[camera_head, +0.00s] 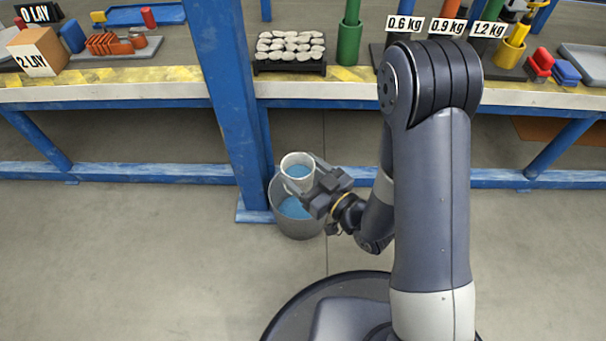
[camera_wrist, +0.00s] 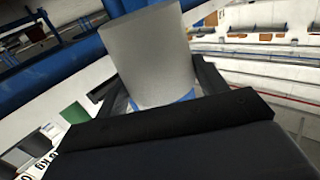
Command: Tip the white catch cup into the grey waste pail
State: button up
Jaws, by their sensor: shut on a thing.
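The white catch cup (camera_head: 297,163) is held in my gripper (camera_head: 300,178), which is shut on it. The cup is close to upright and blue material shows inside it. It is above the grey waste pail (camera_head: 299,228), which stands on the floor beside a blue post. Blue material also shows inside the pail. The cup hides part of the pail's mouth. In the wrist view the cup (camera_wrist: 150,55) fills the upper middle between the fingers (camera_wrist: 155,88), and the pail cannot be made out.
A black tray of pale stones (camera_head: 289,65) sits on the bench. The floor at left (camera_head: 120,260) is clear.

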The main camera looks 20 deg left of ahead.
aim_at(312, 166)
jog(key=shift+m, duration=0.3)
jog(key=shift+w+a+f+p, duration=0.1)
jog(key=shift+w+a+f, duration=0.05)
jog(key=shift+w, duration=0.55)
jog(key=shift+w+a+f+p, duration=0.1)
jog(key=shift+w+a+f, duration=0.1)
jog(key=shift+w, duration=0.45)
jog(key=shift+w+a+f+p, duration=0.1)
jog(key=shift+w+f, duration=0.05)
jog(key=shift+w, duration=0.55)
jog(key=w+a+f+h, duration=0.1)
jog(key=w+a+f, duration=0.1)
jog(key=w, duration=0.5)
jog(key=shift+w+f+m+g, duration=0.3)
jog(key=shift+w+f+g, duration=0.1)
jog(key=shift+f, duration=0.35)
jog(key=shift+d, duration=0.1)
